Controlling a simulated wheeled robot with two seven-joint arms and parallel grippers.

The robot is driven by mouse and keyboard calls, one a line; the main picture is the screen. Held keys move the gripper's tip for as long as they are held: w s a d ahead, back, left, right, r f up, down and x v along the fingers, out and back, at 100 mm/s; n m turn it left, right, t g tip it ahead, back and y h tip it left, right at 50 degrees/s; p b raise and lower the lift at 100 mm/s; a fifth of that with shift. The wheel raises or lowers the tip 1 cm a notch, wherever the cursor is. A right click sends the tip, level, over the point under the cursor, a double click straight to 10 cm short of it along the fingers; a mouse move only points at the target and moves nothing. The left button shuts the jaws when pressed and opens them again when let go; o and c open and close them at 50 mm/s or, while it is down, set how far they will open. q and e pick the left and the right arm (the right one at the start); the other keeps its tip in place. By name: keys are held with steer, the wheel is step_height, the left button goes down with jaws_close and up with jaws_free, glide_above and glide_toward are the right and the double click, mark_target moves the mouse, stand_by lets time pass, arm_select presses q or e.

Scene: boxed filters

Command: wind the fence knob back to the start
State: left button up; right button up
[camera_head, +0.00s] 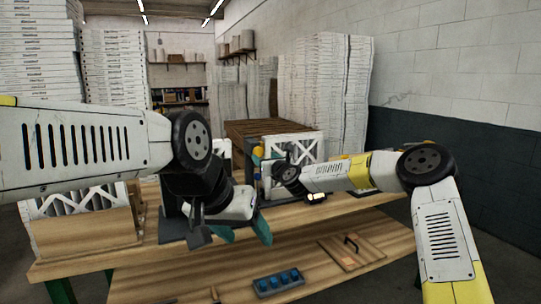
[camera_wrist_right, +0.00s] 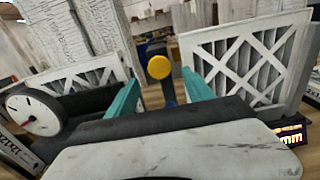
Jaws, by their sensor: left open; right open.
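The knob (camera_wrist_right: 159,67) has a round yellow face on a dark blue stem. In the right wrist view it shows ahead, between the teal fingertips of my open right gripper (camera_wrist_right: 160,90); I cannot tell whether either finger touches it. In the head view, the right gripper (camera_head: 285,173) is beside a small yellow and blue part (camera_head: 257,157), seemingly the knob, at the bench's rear. My left gripper (camera_head: 243,233) is open and empty above the bench's front, its teal fingers pointing down to the right. Part of the fixture is hidden behind my left arm.
White-framed pleated filters (camera_wrist_right: 245,62) stand close on both sides of the knob. A dial gauge (camera_wrist_right: 33,113) and a lit display (camera_wrist_right: 290,137) flank the right gripper.

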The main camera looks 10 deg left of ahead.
mark_target(259, 153)
steer(key=shift+x, duration=3.05)
steer(key=shift+c, duration=0.4)
jaws_close()
